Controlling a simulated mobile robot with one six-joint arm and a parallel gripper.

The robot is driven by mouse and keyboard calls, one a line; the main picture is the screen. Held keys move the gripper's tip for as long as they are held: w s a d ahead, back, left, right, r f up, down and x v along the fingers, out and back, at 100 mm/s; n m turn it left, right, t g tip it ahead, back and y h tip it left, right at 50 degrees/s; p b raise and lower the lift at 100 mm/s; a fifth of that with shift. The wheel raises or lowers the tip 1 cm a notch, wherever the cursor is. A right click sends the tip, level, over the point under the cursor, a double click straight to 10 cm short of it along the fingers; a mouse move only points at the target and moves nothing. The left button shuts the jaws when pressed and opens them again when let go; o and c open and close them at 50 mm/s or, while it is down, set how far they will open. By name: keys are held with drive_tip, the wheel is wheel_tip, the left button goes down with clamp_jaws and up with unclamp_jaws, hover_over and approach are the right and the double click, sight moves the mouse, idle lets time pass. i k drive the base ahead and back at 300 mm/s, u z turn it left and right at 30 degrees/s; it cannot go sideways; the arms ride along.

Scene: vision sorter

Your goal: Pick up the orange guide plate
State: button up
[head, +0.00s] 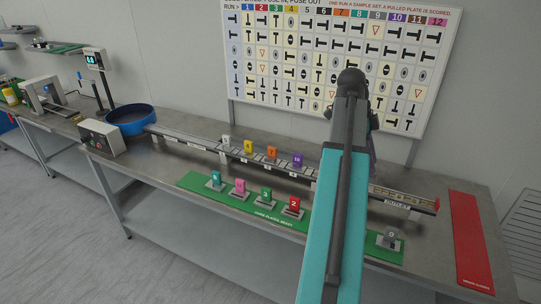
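The orange guide plate (273,153) stands upright in the long rail (195,139) on the bench, in the head view. A yellow plate (249,147) is to its left and a purple plate (298,160) to its right, with gaps between them. A white plate (226,141) stands farther left. My teal and dark arm rises from the bottom of the picture, right of these plates. My gripper's fingers are hidden behind the arm, so its opening and anything in it do not show.
A green mat (187,180) in front of the rail holds teal, pink, green and red plates in stands. A grey plate (389,237) stands on green at the right. A blue bowl (131,113) is at the rail's left end. A chart board (300,14) hangs behind.

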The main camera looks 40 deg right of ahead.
sight(272, 160)
drive_tip(key=i, duration=1.75)
